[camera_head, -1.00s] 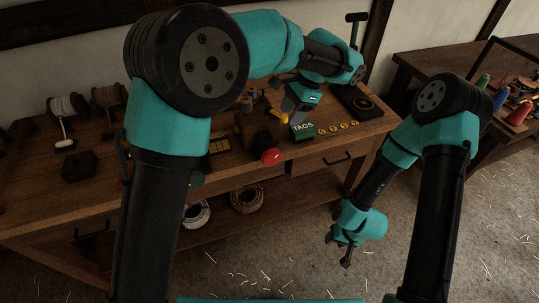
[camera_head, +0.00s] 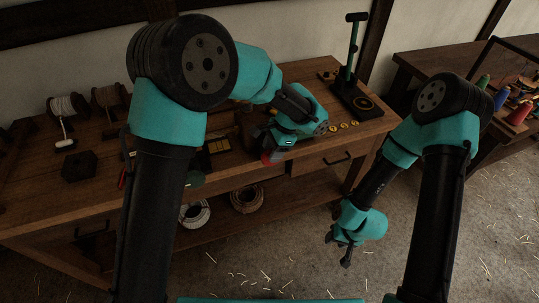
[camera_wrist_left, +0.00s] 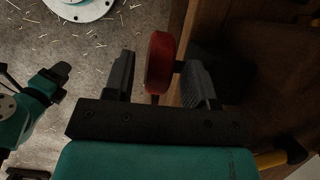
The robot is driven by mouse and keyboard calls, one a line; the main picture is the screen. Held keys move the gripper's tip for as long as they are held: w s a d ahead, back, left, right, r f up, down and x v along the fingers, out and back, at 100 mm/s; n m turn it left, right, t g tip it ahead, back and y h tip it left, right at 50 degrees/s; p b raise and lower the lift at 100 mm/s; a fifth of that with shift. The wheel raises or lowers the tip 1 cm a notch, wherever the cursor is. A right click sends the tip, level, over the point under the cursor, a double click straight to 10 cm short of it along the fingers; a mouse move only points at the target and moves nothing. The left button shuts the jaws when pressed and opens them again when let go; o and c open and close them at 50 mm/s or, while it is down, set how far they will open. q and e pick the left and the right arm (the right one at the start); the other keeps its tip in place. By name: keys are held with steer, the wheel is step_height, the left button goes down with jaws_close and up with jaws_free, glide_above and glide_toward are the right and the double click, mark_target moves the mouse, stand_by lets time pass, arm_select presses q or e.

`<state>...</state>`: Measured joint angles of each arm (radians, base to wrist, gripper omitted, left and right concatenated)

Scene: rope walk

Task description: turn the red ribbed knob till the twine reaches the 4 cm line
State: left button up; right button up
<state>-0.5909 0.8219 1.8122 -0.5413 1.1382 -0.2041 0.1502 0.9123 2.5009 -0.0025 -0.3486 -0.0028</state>
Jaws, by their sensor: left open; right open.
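The red ribbed knob (camera_wrist_left: 160,62) stands between the two fingers of my left gripper (camera_wrist_left: 162,82) in the left wrist view. The fingers are apart, with a gap showing on the knob's left side. In the head view the knob (camera_head: 270,157) is partly covered by my left gripper (camera_head: 268,143), at the front of the workbench (camera_head: 230,178). The twine and the 4 cm line cannot be made out. My right gripper (camera_head: 343,248) hangs open and empty over the floor, right of the bench.
Spools (camera_head: 68,106) and a dark block (camera_head: 78,167) are on the bench's left. A black stand (camera_head: 355,85) is at the back right, near yellow discs (camera_head: 343,126). Rope coils (camera_head: 246,198) lie on the lower shelf. A yellow-handled tool (camera_wrist_left: 272,159) shows in the wrist view.

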arm_select(q)
steer(key=shift+x, duration=1.25)
steer(key=shift+c, duration=0.4)
steer(key=c, duration=0.8)
steer(key=shift+c, duration=0.2)
steer(key=shift+d, duration=0.1)
steer(key=g+y, duration=0.1)
steer(key=y, duration=0.2)
steer(key=shift+w+d, duration=0.1)
steer(key=shift+d, duration=0.1)
steer(key=shift+d+r+g+y, duration=0.15)
steer(key=shift+g+y, duration=0.55)
steer(key=shift+y, duration=1)
